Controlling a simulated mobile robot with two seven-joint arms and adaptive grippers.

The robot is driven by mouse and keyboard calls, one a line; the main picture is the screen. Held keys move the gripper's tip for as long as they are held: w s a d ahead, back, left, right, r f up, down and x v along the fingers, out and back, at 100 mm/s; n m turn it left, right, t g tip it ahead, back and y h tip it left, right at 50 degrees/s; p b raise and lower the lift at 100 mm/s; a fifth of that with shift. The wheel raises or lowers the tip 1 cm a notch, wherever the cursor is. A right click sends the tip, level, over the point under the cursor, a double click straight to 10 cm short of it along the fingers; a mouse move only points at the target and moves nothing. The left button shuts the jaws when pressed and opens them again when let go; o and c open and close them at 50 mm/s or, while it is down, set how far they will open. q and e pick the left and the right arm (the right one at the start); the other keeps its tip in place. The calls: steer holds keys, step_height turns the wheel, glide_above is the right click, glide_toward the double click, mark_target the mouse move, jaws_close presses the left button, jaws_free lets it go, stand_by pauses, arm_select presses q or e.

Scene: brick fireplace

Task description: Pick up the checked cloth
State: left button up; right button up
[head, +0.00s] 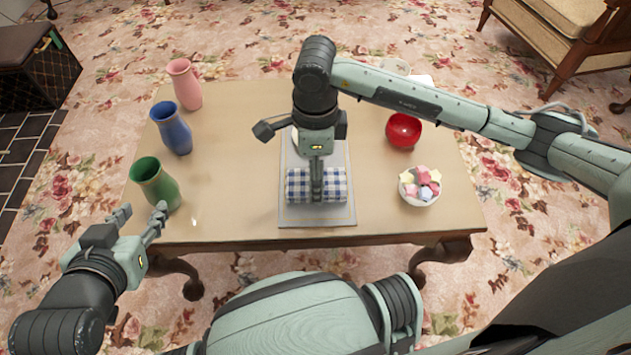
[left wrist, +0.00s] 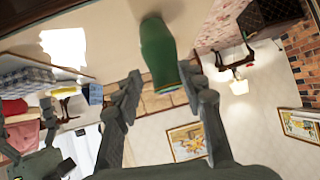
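The checked cloth (head: 335,185), blue and white, lies as a thick roll across a grey placemat (head: 300,215) near the table's front edge. My right gripper (head: 316,190) points down at the cloth's middle, its fingers covering part of it. The fingers are seen edge-on, so I cannot tell whether they are open or shut on it. My left gripper (head: 142,220) is open and empty in front of the green vase (head: 155,185). In the left wrist view the green vase (left wrist: 158,50) shows beyond the spread fingers, and the checked cloth (left wrist: 25,75) is at the left edge.
A blue vase (head: 172,130) and a pink vase (head: 186,85) stand on the table's left side. The wooden tabletop (head: 235,150) is clear between vases and placemat.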

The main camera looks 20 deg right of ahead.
step_height(320, 180, down, 3)
steer(key=shift+f, duration=0.2)
steer(key=c, duration=1.2)
